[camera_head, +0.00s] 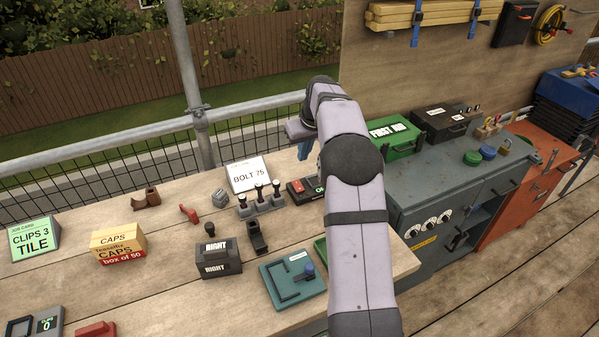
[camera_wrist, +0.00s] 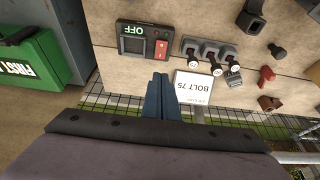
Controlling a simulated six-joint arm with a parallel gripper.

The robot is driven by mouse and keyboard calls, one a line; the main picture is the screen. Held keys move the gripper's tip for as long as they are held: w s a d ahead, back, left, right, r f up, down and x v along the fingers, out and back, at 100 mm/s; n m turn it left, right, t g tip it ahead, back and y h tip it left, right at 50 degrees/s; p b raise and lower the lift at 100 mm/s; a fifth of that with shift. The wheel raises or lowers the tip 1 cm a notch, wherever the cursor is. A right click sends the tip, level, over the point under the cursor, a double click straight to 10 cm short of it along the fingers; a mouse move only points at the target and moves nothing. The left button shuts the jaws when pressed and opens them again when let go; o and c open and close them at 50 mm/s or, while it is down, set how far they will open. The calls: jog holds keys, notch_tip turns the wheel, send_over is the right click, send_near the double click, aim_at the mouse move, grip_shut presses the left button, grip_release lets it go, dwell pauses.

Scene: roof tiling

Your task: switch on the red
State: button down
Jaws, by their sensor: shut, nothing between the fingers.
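A dark switch box (camera_wrist: 145,40) lies on the wooden bench. In the wrist view it has a green "OFF" display (camera_wrist: 133,29), a dark square panel and a red switch (camera_wrist: 161,49). In the head view the red switch (camera_head: 297,187) shows just left of my arm, which hides part of the box. My gripper (camera_wrist: 162,80) is shut and empty, its blue fingers together. In the wrist view the fingertips appear just below the box, near the red switch and apart from it as far as I can tell. In the head view the blue fingers (camera_head: 305,148) show above the bench's back edge.
A "RIGHT" block (camera_head: 218,257), a caps box (camera_head: 118,244) and a teal tray (camera_head: 292,285) are on the bench. A green first aid box (camera_head: 395,138) is beyond my arm.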

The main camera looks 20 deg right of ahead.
aim_at(295, 181)
jog(key=shift+w+b, duration=0.25)
jog(key=shift+b, duration=0.05)
jog(key=p+x, duration=0.1)
jog(key=x, duration=0.3)
jog(key=p+x, duration=0.2)
jog(key=x, duration=0.3)
jog(key=p+x, duration=0.2)
jog(key=x, duration=0.2)
jog(key=shift+s+f, duration=0.25)
jog(key=shift+f, duration=0.3)
jog(key=shift+f, duration=0.15)
